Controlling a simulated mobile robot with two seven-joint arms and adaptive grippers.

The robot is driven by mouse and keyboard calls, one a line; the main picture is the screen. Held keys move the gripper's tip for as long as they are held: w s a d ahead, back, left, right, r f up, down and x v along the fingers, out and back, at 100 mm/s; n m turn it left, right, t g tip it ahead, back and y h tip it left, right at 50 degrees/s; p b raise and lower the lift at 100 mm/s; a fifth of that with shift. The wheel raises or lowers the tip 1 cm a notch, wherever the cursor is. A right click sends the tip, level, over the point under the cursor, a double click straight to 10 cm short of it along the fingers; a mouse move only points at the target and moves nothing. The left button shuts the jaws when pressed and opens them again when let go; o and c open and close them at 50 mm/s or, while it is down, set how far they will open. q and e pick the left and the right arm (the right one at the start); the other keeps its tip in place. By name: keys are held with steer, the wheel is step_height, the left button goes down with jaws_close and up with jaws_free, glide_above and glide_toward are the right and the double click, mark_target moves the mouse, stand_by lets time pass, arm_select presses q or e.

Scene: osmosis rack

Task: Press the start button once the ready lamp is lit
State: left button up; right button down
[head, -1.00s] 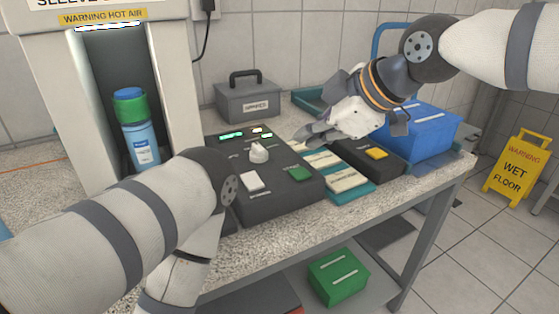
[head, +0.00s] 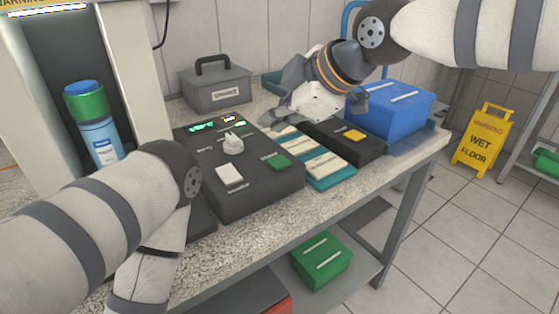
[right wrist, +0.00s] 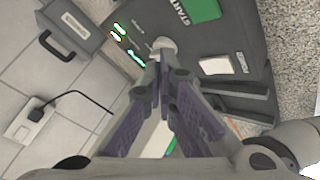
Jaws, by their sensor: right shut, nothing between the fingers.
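The dark control box (head: 240,195) stands on the bench. It has a green start button (head: 279,162), a white button (head: 229,174) and a pale knob (head: 233,144). My right gripper (head: 268,121) is shut and empty, above the box's back right corner, apart from the start button. In the right wrist view the green button (right wrist: 194,9) is marked START. My left gripper is not in view.
Teal trays with pale strips (head: 322,165), a black box with a yellow button (head: 354,135) and a blue bin (head: 392,108) stand to the right. A grey case (head: 215,88) is behind. My left arm crosses the front left. A blue-green bottle (head: 98,135) stands in the cabinet.

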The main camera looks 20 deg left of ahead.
mark_target(277, 164)
steer(key=shift+f, duration=2.5)
steer(key=shift+f, duration=0.4)
steer(key=shift+f, duration=0.45)
steer(key=shift+r, duration=0.85)
steer(key=shift+r+p, duration=0.3)
steer(key=shift+r, duration=2.25)
